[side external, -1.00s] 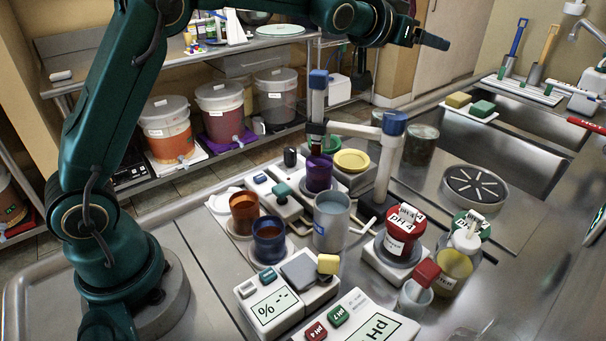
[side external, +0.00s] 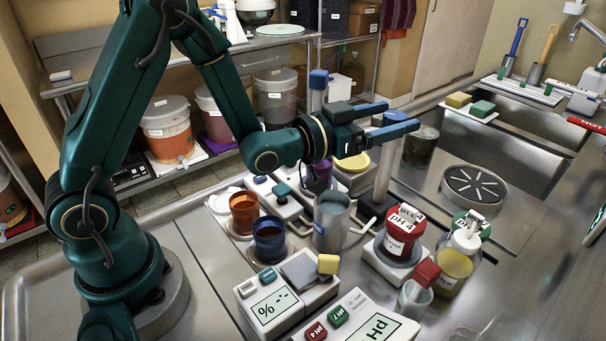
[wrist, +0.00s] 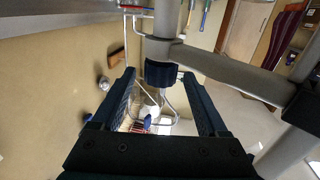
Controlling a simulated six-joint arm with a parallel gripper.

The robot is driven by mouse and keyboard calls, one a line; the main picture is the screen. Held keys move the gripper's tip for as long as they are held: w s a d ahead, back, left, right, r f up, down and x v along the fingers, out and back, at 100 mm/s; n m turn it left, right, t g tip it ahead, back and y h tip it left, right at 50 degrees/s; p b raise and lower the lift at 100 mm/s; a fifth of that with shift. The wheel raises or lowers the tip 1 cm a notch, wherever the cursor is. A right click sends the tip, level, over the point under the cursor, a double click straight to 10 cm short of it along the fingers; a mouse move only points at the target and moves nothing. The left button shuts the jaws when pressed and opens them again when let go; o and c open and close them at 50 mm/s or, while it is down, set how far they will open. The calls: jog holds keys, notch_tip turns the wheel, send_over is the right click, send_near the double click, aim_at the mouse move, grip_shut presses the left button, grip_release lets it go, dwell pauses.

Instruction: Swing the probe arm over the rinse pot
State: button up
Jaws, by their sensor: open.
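The probe arm's grey post (side external: 383,170) stands behind the buffer cups, its blue cap partly covered by my gripper. The probe's blue top (side external: 318,79) stands upright to its left; its lower part is hidden behind my wrist. In the wrist view the grey crossbar (wrist: 235,75) runs to the right from the probe, and a dark blue collar (wrist: 160,73) shows between my fingers. My gripper (side external: 401,118) is open and empty, level over the crossbar's area; contact cannot be told. A grey pot with a blue label (side external: 331,222), seemingly the rinse pot, stands in front.
A purple cup (side external: 319,178) is partly hidden below my wrist. Orange (side external: 243,213) and blue (side external: 268,240) cups stand left of the grey pot. A red pH 4 jar (side external: 402,230) stands at right. Meters (side external: 285,290) fill the front. Bare steel lies at far left.

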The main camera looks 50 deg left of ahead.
jog(key=shift+w+d, duration=0.2)
jog(key=shift+w, duration=0.95)
jog(key=shift+w+d, duration=0.2)
jog(key=shift+w, duration=0.9)
grip_shut()
